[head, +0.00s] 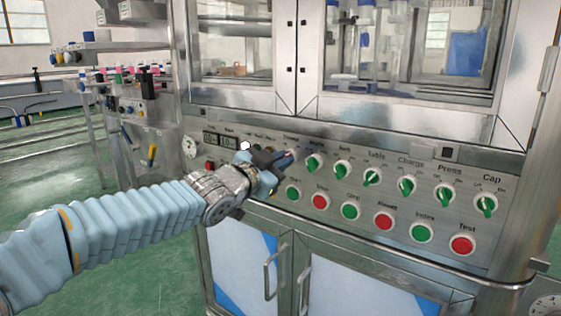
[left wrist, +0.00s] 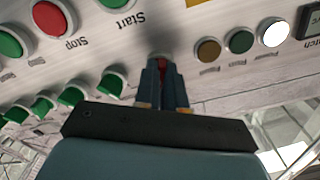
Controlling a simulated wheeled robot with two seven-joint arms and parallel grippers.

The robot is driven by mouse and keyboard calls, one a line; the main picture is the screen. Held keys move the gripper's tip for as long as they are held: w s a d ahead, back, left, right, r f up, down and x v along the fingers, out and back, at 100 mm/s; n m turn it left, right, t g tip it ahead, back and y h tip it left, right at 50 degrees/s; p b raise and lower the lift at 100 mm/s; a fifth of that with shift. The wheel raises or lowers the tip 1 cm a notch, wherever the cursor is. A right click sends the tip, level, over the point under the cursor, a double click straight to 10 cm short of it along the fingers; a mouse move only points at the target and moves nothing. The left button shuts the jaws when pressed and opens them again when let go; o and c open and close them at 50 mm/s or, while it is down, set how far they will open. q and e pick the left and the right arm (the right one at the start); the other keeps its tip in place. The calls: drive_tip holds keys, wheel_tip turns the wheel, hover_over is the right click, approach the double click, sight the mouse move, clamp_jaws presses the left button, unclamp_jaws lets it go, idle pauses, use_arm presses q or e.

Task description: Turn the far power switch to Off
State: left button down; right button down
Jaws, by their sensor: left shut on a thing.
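The power switch (left wrist: 162,66) is a red knob at the far left end of the row of rotary switches on the machine's sloped panel. My left gripper (head: 285,158) reaches the panel there and covers most of the switch in the head view. In the left wrist view the two fingers of my left gripper (left wrist: 161,75) are closed around the knob, with a strip of red between them. The switch's pointer direction and its label marks are hidden or too small to read. My right gripper is not in view.
Green rotary switches run rightward from the motor switch (head: 313,162) to the cap switch (head: 486,204). Below them are round green and red buttons, with the start button (head: 293,191) close to my gripper. A white lamp (head: 245,145) sits left of it. Cabinet doors (head: 350,288) are underneath.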

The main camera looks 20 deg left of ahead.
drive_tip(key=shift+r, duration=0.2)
use_arm(q)
drive_tip(key=shift+n+p, duration=3.35)
drive_tip(key=shift+n, duration=2.55)
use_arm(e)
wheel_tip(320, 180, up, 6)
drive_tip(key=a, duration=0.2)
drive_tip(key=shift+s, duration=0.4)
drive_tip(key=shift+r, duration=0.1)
use_arm(q)
drive_tip(key=c, duration=1.2)
unclamp_jaws()
